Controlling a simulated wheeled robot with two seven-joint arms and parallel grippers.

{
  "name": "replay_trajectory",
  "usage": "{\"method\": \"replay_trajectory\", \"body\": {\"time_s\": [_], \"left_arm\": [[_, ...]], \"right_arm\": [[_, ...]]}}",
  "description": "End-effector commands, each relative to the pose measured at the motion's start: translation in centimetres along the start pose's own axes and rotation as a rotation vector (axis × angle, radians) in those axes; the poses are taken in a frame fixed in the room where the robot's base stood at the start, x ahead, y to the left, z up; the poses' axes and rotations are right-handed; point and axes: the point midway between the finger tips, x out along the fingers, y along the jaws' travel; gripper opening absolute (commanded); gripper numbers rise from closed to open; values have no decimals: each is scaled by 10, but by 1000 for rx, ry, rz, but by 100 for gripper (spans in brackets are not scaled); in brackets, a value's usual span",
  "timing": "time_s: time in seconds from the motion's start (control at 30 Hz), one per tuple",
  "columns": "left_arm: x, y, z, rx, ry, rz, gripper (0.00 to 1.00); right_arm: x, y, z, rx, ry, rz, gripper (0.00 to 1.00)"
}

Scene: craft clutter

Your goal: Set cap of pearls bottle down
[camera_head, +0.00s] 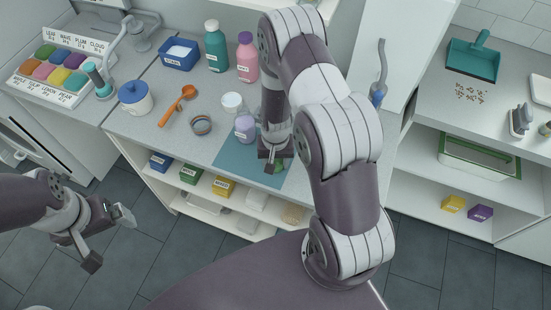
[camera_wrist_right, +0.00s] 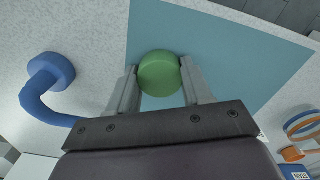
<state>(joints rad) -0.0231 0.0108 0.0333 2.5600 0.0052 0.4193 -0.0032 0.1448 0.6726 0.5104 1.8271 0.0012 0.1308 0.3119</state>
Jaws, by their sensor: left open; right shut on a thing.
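A round green cap (camera_wrist_right: 159,73) sits between the fingers of my right gripper in the right wrist view. In the head view only a small green part (camera_head: 280,167) of it shows beside my right gripper (camera_head: 272,158), which is shut on it low over the blue mat (camera_head: 234,158). I cannot tell whether the cap touches the mat. A small lilac bottle (camera_head: 244,127) stands upright at the mat's back edge; its label is too small to read, so I cannot tell whether it is the pearls bottle. My left gripper (camera_head: 106,238) is open and empty, off the counter's front.
On the counter stand a white round jar (camera_head: 232,102), a striped ring (camera_head: 200,125), an orange spoon (camera_head: 178,104), a blue-lidded pot (camera_head: 135,97), and teal (camera_head: 215,48) and pink (camera_head: 247,60) bottles. A blue hooked thing (camera_wrist_right: 48,80) lies beside the mat. Bare mat surrounds the cap.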

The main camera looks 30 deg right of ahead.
Motion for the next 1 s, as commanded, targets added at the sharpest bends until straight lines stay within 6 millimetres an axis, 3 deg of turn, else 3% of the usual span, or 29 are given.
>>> {"method": "replay_trajectory", "body": {"time_s": [0.23,0.27,0.33,0.73,0.87,1.0], "left_arm": [[4,0,1,0,0,0,100],[4,0,1,0,0,0,100],[3,0,0,0,0,0,100],[2,0,0,0,0,0,100],[8,0,1,0,0,0,100],[15,0,2,0,0,0,100]], "right_arm": [[5,0,0,0,-1,0,2],[5,0,0,0,-1,0,53],[4,0,0,0,-1,0,75],[-4,0,0,0,0,0,75],[-27,0,0,0,4,-1,75],[-64,0,-1,0,6,-2,75]]}}
